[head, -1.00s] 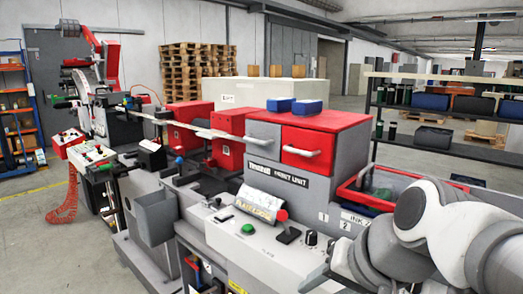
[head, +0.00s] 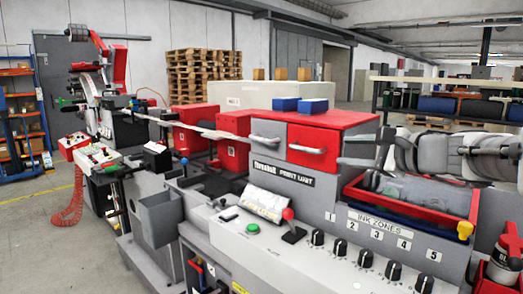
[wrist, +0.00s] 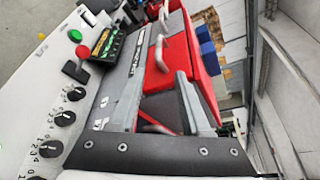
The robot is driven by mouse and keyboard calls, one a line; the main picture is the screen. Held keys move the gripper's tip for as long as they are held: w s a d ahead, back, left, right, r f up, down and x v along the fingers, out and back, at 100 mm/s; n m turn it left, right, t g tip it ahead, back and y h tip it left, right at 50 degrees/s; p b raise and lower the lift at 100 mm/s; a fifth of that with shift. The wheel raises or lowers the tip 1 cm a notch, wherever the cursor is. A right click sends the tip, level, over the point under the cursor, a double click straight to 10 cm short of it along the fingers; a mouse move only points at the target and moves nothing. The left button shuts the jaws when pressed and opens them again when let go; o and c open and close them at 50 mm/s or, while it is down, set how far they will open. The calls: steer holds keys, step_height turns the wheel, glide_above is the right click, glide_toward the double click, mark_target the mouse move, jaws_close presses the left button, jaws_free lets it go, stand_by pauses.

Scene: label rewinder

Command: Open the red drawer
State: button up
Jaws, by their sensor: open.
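The red drawer (head: 313,138) is the right one of two drawers in the print unit. Its front looks flush with the grey drawer beside it, so it appears closed. Its pale bar handle (head: 307,150) sticks out in front. My gripper (head: 350,150) is open and empty just right of the red drawer in the head view, apart from the handle. In the wrist view, turned on its side, the red drawer (wrist: 155,78) and its handle (wrist: 158,52) lie beyond a grey finger (wrist: 188,102).
The grey drawer (head: 268,135) has its own handle. Two blue boxes (head: 313,106) sit on the red top. A red-rimmed tray (head: 405,205) lies below my arm. A console with black knobs (head: 365,258) and a red-topped lever (head: 289,215) stands in front.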

mark_target(308, 149)
steer(key=x, duration=1.6)
steer(key=shift+a+p, duration=0.1)
steer(key=shift+p, duration=0.25)
jaws_close()
stand_by(0.5)
